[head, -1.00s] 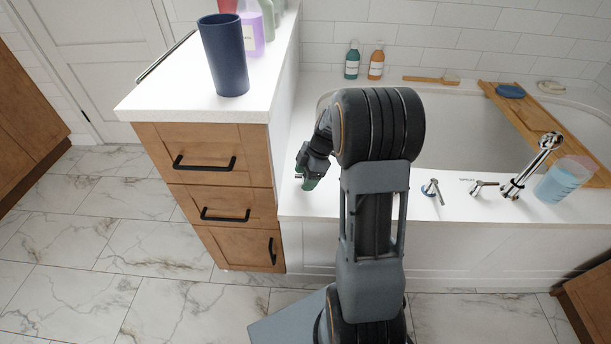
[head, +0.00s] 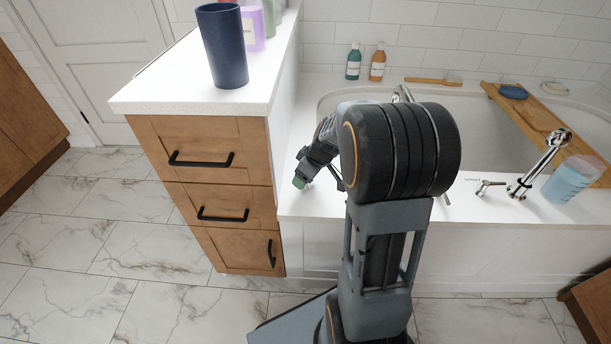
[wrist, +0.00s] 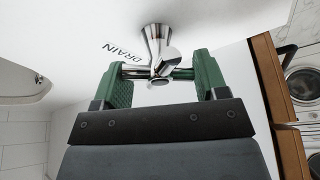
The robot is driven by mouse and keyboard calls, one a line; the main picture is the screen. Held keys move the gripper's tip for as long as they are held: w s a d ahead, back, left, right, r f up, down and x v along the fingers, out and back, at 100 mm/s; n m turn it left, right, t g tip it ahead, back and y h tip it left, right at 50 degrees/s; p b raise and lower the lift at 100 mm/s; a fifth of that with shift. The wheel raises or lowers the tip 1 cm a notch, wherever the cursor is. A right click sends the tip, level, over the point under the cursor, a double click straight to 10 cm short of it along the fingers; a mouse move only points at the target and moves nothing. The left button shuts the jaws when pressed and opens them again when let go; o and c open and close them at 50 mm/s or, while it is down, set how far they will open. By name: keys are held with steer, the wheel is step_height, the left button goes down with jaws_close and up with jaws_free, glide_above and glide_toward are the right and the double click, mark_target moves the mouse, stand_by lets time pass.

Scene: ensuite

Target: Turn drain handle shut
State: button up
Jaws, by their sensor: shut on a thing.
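The chrome drain handle (wrist: 157,45) stands on the white tub deck beside the printed word DRAIN in the wrist view. Its cross bar lies between the two green fingers of my gripper (wrist: 158,72), one finger at each side. My gripper is shut on the handle. In the head view my gripper (head: 302,180) is low over the left end of the tub deck, close to the cabinet, partly behind my arm. I cannot make out the drain handle in the head view.
A wooden drawer cabinet (head: 160,150) with a white top stands close to the left of my gripper. A dark blue cup (head: 222,48) is on it.

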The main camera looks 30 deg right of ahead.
steer(key=m, duration=0.1)
steer(key=m+h+p, duration=0.1)
steer(key=m, duration=0.1)
steer(key=shift+d+r+t, duration=0.15)
steer(key=shift+r+t, duration=0.1)
steer(key=shift+t, duration=0.05)
steer(key=m+h+p, duration=0.1)
steer(key=m+p, duration=0.1)
steer(key=shift+r+p, duration=0.1)
steer(key=shift+p, duration=0.25)
steer(key=shift+m+h+p, duration=0.3)
steer(key=shift+m+p, duration=0.6)
steer(key=shift+p, duration=0.2)
steer(key=shift+m+p, duration=0.4)
steer(key=shift+p, duration=0.05)
steer(key=shift+f+h, duration=0.3)
steer(key=o, duration=0.8)
steer(key=shift+d, duration=0.15)
steer(key=shift+a, duration=0.2)
